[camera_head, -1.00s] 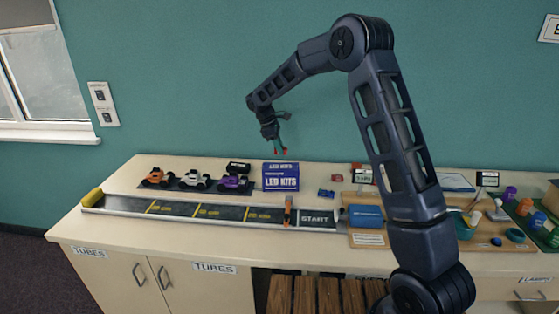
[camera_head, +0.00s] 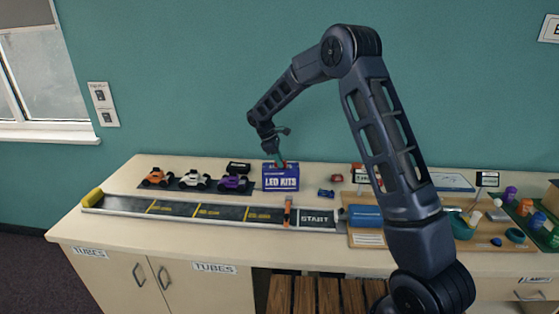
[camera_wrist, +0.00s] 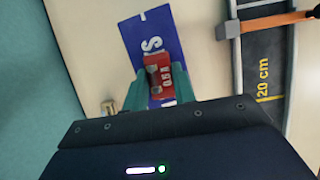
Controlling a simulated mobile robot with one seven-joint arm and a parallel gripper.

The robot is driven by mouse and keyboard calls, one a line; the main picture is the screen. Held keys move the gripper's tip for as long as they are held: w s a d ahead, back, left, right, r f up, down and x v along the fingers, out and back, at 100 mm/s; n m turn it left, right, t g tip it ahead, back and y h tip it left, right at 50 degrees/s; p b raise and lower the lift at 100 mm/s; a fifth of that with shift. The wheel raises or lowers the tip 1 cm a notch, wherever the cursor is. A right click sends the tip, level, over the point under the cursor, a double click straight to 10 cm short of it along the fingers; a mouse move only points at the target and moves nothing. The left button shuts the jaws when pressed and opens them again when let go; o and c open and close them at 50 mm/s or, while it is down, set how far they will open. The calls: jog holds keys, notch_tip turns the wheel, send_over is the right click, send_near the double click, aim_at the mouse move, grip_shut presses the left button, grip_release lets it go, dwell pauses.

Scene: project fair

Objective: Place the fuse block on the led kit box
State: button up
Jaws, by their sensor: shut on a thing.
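The led kit box (camera_head: 281,182) is a blue-purple box marked LED KITS, standing on the counter behind the track. It also shows below my gripper in the wrist view (camera_wrist: 150,35). My gripper (camera_head: 279,163) is right above the box's top. In the wrist view, its teal fingers (camera_wrist: 160,84) are shut on the red fuse block (camera_wrist: 158,70), which is marked 0.5 A. The block is over the box. I cannot tell whether it touches the box's top. Part of the box is hidden behind the fingers.
A track (camera_head: 200,210) with an orange gate (camera_head: 287,211) runs in front. Small red (camera_head: 337,178) and blue (camera_head: 326,193) items lie to the right.

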jog(key=o, duration=1)
jog(key=v, duration=1.2)
jog(key=s+d+r+m+y, duration=0.1)
jog(key=s+d+r+m, duration=0.3)
jog(key=d+r, duration=0.8)
jog(key=s+d+r+m+t+y, duration=0.1)
jog(key=s+d+r+m, duration=0.1)
jog(key=s+d, duration=0.45)
jog(key=s+d+r+m+y, duration=0.1)
jog(key=s+d+m, duration=0.2)
jog(key=d, duration=0.6)
jog(key=s+d+f+m+t, duration=0.1)
jog(key=s+d+m, duration=0.2)
jog(key=s, duration=0.4)
jog(key=s+d+f+m+t+y, duration=0.1)
jog(key=s+d+m, duration=0.2)
jog(key=s+d, duration=0.3)
jog(key=s+d+f+m+t, duration=0.1)
jog(key=s+d, duration=0.4)
jog(key=s, duration=0.5)
jog(key=shift+d+f+m+t, duration=0.3)
jog(key=shift+f+m, duration=0.3)
jog(key=shift+m, duration=0.4)
